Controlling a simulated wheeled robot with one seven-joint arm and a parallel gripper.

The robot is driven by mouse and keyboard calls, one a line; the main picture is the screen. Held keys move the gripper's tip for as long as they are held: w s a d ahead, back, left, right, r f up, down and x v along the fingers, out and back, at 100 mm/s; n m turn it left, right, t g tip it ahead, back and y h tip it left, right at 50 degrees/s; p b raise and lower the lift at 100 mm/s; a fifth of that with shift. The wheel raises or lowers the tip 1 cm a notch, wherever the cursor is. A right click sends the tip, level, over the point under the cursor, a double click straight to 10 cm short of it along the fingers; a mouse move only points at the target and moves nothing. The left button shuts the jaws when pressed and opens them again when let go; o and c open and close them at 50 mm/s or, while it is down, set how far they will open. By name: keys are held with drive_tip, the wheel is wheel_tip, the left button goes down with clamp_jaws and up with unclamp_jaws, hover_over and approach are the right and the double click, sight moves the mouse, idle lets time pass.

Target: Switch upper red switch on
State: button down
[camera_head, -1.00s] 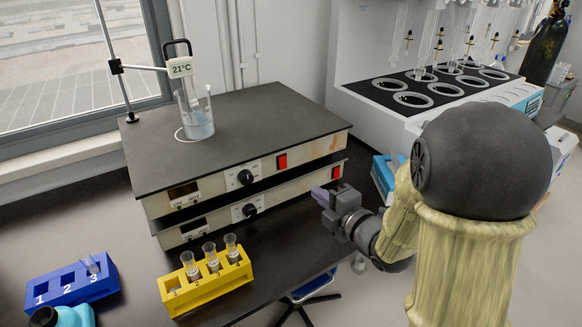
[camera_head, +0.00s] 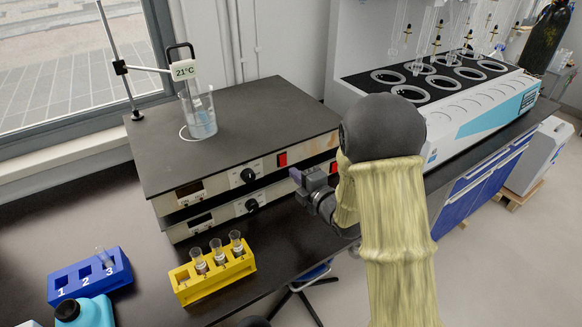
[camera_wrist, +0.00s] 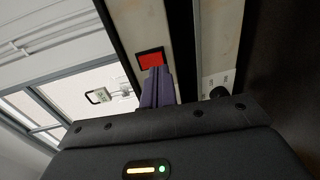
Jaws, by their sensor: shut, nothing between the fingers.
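Two stacked hotplate units stand on the dark bench. The upper red switch (camera_head: 282,159) is on the front panel of the upper unit, right of its black knob. It also shows in the wrist view (camera_wrist: 151,59) just beyond my fingertips. The lower red switch (camera_head: 333,167) shows beside my arm, partly hidden. My gripper (camera_head: 296,175) is shut and empty, in front of the panels, slightly below and right of the upper switch in the head view. In the wrist view its purple fingers (camera_wrist: 158,72) overlap the switch's near edge; I cannot tell whether they touch it.
A glass beaker (camera_head: 201,115) with a thermometer stands on the upper plate. A yellow rack (camera_head: 212,279) with vials and a blue rack (camera_head: 92,277) stand in front on the bench. A white multi-place distiller (camera_head: 470,125) is behind my arm at the right.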

drive_tip(key=x, duration=0.3)
drive_tip(key=shift+w+a+p, duration=0.1)
drive_tip(key=shift+w+p, duration=0.05)
drive_tip(key=shift+p, duration=0.15)
drive_tip(key=shift+w+a+f+b, duration=0.1)
drive_tip(key=shift+f+b, duration=0.2)
drive_tip(key=shift+b, duration=0.9)
drive_tip(key=shift+r+p, duration=0.3)
drive_tip(key=shift+d+f+b, duration=0.3)
drive_tip(key=shift+d+b, duration=0.1)
drive_tip(key=b, duration=0.4)
approach(284, 165)
drive_tip(key=s+d+f, duration=0.2)
drive_tip(key=s+d, duration=0.2)
drive_tip(key=s, duration=0.1)
drive_tip(key=shift+s+f, duration=0.25)
drive_tip(key=shift+f, duration=0.15)
